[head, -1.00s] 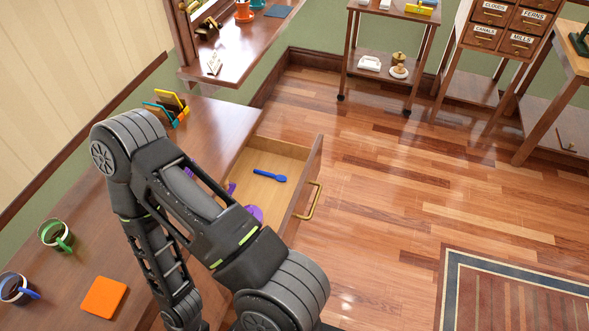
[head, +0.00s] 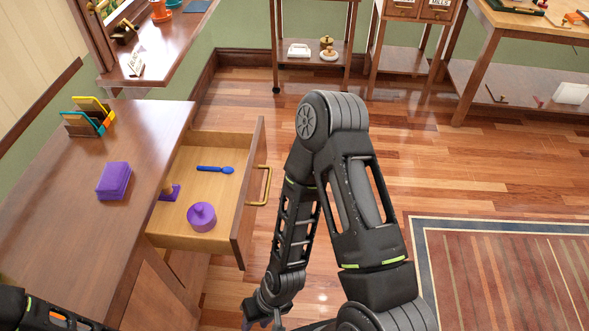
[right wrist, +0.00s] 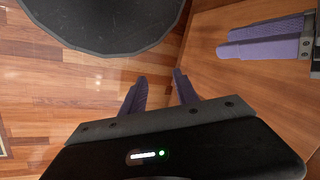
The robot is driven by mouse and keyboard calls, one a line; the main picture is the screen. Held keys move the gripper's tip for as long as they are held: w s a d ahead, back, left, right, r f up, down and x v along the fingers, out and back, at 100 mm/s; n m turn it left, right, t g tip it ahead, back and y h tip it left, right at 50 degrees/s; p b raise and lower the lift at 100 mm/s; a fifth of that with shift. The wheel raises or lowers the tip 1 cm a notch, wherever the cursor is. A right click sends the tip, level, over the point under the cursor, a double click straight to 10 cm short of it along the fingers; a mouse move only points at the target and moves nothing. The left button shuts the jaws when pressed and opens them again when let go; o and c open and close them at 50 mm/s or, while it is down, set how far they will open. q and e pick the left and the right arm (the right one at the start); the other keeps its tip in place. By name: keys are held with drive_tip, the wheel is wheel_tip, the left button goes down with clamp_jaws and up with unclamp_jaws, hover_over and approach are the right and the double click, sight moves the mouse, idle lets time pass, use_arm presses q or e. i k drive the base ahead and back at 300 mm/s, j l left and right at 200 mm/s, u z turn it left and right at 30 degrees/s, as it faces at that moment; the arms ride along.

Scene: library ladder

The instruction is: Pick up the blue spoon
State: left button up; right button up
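The blue spoon (head: 215,169) lies flat in the open drawer (head: 222,207) of the wooden desk, towards its far end in the head view. My right arm stands to the right of the drawer, and its gripper (head: 262,314) is low at the bottom of the head view, away from the spoon. In the right wrist view my right gripper (right wrist: 160,76) has its fingers apart with nothing between them. My left gripper's purple fingers (right wrist: 264,38) show at the upper right of that view, close together; their gap is unclear.
A purple lidded pot (head: 202,218) and a partly hidden purple thing (head: 172,192) share the drawer. A purple box (head: 114,180) and a colourful rack (head: 90,118) are on the desk top. The drawer's front and brass handle (head: 262,186) stick out over open floor.

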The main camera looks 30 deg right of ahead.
sight(226, 171)
drive_tip(key=z, duration=0.45)
drive_tip(key=k+l, duration=0.1)
drive_tip(key=l, duration=0.4)
drive_tip(key=i+l+u, duration=0.25)
drive_tip(key=l, duration=0.55)
drive_tip(key=l+u, duration=0.25)
drive_tip(key=l, duration=0.5)
drive_tip(key=i+l+u, duration=0.1)
drive_tip(key=i+l, duration=0.25)
drive_tip(key=l, duration=0.25)
drive_tip(key=i+l+u, duration=0.25)
drive_tip(key=l, duration=0.4)
drive_tip(key=i+l, duration=0.25)
drive_tip(key=i+l+u, duration=0.15)
drive_tip(key=l, duration=0.3)
